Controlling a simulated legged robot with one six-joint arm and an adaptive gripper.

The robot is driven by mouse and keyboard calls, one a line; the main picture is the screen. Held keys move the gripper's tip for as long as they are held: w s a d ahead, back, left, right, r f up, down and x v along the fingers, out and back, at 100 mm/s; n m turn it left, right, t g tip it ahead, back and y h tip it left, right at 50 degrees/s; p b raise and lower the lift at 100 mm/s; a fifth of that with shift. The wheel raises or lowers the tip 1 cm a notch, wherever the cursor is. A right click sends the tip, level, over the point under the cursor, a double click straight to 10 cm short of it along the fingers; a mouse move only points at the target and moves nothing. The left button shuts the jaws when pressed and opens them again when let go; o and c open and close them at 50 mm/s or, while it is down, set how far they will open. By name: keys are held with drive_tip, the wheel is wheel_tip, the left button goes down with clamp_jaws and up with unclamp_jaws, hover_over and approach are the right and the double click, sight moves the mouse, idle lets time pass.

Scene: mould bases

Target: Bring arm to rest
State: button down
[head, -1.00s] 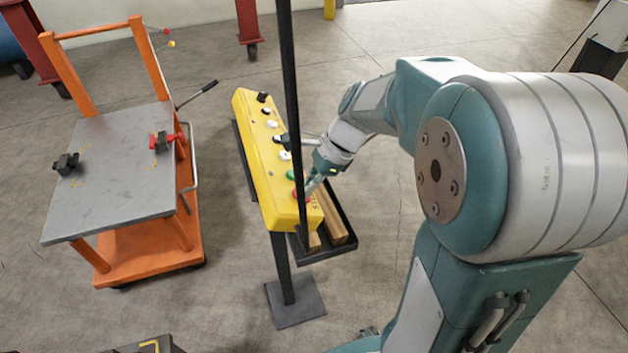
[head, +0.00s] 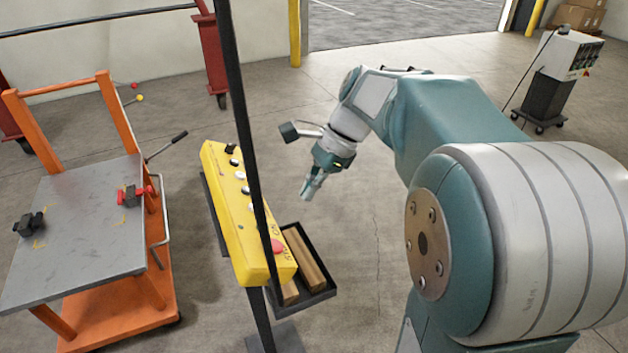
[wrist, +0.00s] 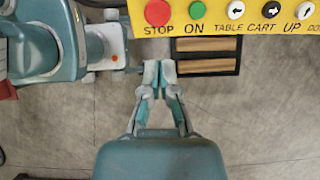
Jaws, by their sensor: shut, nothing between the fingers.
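My arm (head: 440,120) reaches out from the right in the head view, bent at the elbow with its wrist hanging down. My gripper (head: 309,193) points downward, to the right of the yellow control box (head: 233,215) and apart from it. In the wrist view my gripper (wrist: 159,64) has its fingertips together with nothing between them. The yellow control box (wrist: 222,29) shows along the top of that view, with a red STOP button (wrist: 158,12), a green ON button (wrist: 197,10) and several arrow buttons.
A black tray (head: 330,293) with wooden pieces hangs beside the box. A black pole (head: 240,110) rises in front of the box. An orange cart (head: 110,318) with a grey top stands left. A wheeled cabinet (head: 545,98) stands far right.

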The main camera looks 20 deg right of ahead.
drive_tip(key=shift+v, duration=0.8)
drive_tip(key=s+a+f+n+t+h, duration=0.1)
drive_tip(key=s+a+n+t+h, duration=0.1)
drive_tip(key=s+n, duration=0.5)
drive_tip(key=s+a+f+n+t+h, duration=0.2)
drive_tip(key=s+n, duration=0.5)
drive_tip(key=n, duration=0.4)
drive_tip(key=shift+s+a+f+t+h, duration=0.35)
drive_tip(key=shift+a+t+h, duration=0.4)
drive_tip(key=shift+h, duration=0.35)
